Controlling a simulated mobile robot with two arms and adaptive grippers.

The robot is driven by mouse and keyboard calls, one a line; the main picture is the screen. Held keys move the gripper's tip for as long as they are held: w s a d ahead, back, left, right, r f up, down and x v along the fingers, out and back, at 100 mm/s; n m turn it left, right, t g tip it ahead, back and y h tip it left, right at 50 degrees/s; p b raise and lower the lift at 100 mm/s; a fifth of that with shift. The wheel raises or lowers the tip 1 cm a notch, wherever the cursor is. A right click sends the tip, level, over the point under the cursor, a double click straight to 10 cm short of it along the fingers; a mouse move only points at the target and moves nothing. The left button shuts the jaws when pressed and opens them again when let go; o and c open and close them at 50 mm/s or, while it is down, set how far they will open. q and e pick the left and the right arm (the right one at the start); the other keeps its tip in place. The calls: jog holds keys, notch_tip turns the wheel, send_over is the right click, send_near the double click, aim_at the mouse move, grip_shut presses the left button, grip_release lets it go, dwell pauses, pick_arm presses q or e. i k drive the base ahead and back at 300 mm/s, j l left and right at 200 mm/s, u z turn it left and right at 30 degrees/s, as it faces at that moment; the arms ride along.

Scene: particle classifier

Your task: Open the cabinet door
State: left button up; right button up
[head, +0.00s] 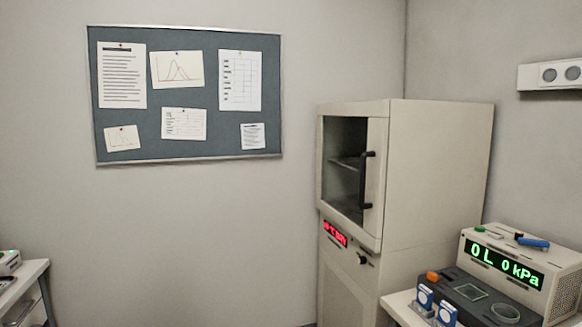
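The cabinet (440,165) is tall and cream-coloured and stands in the corner at the right of the head view. Its upper door (376,222) has a dark glass window and looks shut. A dark vertical handle (367,180) sits on the door's right side. A shelf shows through the glass. Below is a red lit display (335,233) and a small black knob (362,259) on the lower front. Neither of my grippers is in view.
At the lower right, a table (400,306) carries a device with a green display (506,265), a dark tray unit (468,292) and blue-white items (425,297). Another table (27,277) is at the left edge. A pinboard (225,130) hangs on the wall.

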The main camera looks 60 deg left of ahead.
aim_at(370, 235)
jog(key=u, duration=1.55)
